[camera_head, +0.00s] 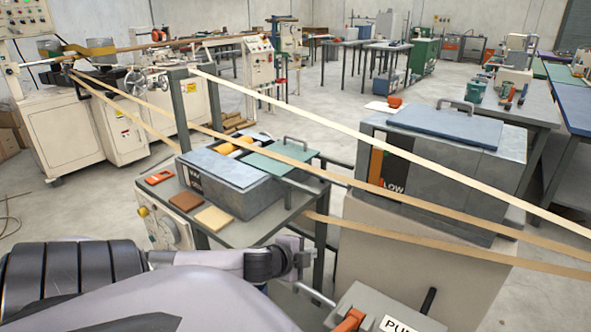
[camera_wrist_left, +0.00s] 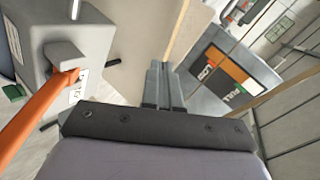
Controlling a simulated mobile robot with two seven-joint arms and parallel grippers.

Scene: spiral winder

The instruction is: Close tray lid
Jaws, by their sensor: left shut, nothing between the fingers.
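A grey tray box (camera_head: 262,203) stands on the bench in the middle of the head view. Yellow rollers (camera_head: 239,146) show in an uncovered opening in its top. A flat teal lid (camera_head: 268,163) with a bar handle (camera_head: 295,140) lies right of the rollers, partly crossed by a tan band. My left gripper (camera_head: 304,261) is in front of the bench, below and apart from the lid. In the left wrist view its fingers (camera_wrist_left: 163,84) are together with nothing between them. My right gripper is in neither view.
Tan bands (camera_head: 390,194) run diagonally across the scene above the tray. A larger grey box (camera_head: 452,180) with a blue handled lid (camera_head: 447,121) stands at right. A box with an orange lever (camera_head: 352,320) is near my left gripper; the lever also shows in the left wrist view (camera_wrist_left: 38,110).

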